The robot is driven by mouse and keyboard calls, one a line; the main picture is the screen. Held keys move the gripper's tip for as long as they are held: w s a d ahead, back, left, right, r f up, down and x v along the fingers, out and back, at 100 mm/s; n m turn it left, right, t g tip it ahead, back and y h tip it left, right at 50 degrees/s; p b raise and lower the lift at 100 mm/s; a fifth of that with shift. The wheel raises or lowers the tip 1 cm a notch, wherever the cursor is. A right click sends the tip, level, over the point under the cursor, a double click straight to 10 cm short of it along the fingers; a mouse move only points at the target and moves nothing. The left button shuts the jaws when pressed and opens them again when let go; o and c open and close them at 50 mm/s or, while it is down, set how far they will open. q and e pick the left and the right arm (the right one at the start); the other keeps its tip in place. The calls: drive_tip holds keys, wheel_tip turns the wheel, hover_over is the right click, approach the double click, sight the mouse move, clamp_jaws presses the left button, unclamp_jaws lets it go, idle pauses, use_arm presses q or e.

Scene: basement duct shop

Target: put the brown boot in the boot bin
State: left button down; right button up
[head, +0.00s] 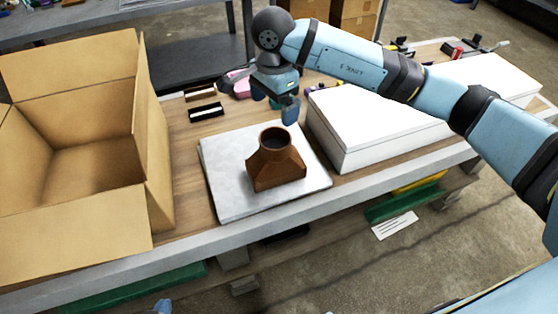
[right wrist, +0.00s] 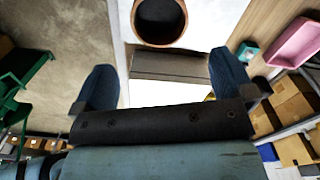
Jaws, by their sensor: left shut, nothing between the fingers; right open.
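The brown boot (head: 277,165), a flared base with a round collar, stands upright on a grey metal plate (head: 225,190). In the right wrist view, the boot's round collar (right wrist: 160,42) shows at the top edge, ahead of the fingers. My right gripper (head: 287,108) is open and empty, above and behind the boot, apart from it; its spread fingers also show in the right wrist view (right wrist: 163,88). The boot bin looks to be the open cardboard box (head: 120,125) at left; its visible floor is bare. My left gripper (head: 162,306) barely shows at the bottom edge, shut and empty.
A large white box (head: 385,125) stands right of the plate. Small black-and-white items (head: 206,112) and a pink object (head: 240,84) lie behind it. The box's raised flaps edge the left side. A narrow strip of wood bench (head: 190,190) is bare between box and plate.

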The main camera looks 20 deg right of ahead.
approach(274, 140)
drive_tip(key=shift+s+a+f, duration=0.15)
drive_tip(key=shift+s+f, duration=0.4)
drive_tip(key=shift+s, duration=0.05)
drive_tip(key=shift+s+a+f, duration=0.15)
drive_tip(key=shift+s+f, duration=0.35)
drive_tip(key=shift+s, duration=0.1)
drive_tip(key=shift+s+a+f+p, duration=0.1)
drive_tip(key=shift+f+p, duration=0.35)
drive_tip(key=shift+f, duration=0.9)
drive_tip(key=shift+a+f+p, duration=0.1)
drive_tip(key=shift+f+p, duration=0.3)
drive_tip(key=shift+f, duration=0.9)
drive_tip(key=c, duration=1.3)
drive_tip(key=shift+r, duration=0.15)
